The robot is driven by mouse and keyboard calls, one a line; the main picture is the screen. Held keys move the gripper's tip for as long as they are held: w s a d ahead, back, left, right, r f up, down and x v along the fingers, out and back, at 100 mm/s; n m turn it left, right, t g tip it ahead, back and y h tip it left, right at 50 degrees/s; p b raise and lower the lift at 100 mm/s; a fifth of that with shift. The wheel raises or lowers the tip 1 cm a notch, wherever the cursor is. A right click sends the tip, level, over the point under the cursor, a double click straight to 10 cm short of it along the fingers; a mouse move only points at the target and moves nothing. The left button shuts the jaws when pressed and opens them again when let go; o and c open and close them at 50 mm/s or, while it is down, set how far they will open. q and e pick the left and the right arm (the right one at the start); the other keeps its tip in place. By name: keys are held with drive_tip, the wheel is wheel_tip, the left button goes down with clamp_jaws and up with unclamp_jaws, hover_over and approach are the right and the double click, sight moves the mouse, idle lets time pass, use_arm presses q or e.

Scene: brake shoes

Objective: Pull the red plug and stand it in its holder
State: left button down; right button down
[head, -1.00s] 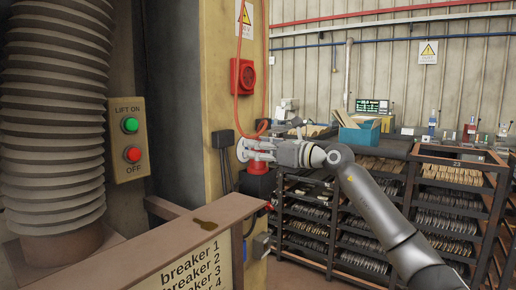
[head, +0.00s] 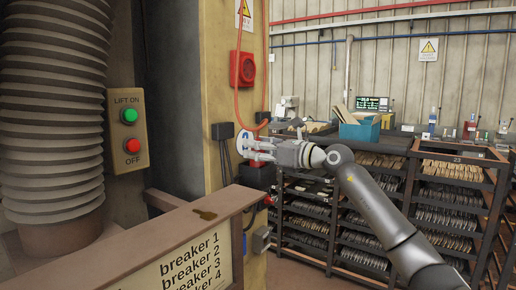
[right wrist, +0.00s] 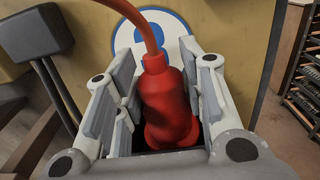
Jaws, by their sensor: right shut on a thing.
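The red plug (right wrist: 170,108) stands roughly upright between the fingers of my right gripper (right wrist: 160,112) in the right wrist view, with its red cable rising from its top. In the head view my right gripper (head: 260,150) is in front of the yellow post, shut on the plug, which is mostly hidden there. A black box (head: 257,178) is just below the gripper; whether the plug's lower end sits in it is hidden. A blue and white round sign (right wrist: 158,35) is behind the plug. I cannot make out the holder for certain. My left gripper is not in view.
A breaker-labelled panel (head: 190,262) stands in the near foreground. A lift on/off box (head: 128,132) is on the left. The red cable (head: 237,105) loops down the post (head: 212,75). Racks of brake shoes (head: 375,210) fill the right side.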

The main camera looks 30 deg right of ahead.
drive_tip(key=shift+f+b, duration=0.6)
drive_tip(key=shift+f, duration=0.25)
drive_tip(key=c, duration=0.9)
unclamp_jaws()
drive_tip(key=shift+o, duration=0.2)
drive_tip(key=v, duration=1.2)
drive_tip(key=shift+f, duration=0.1)
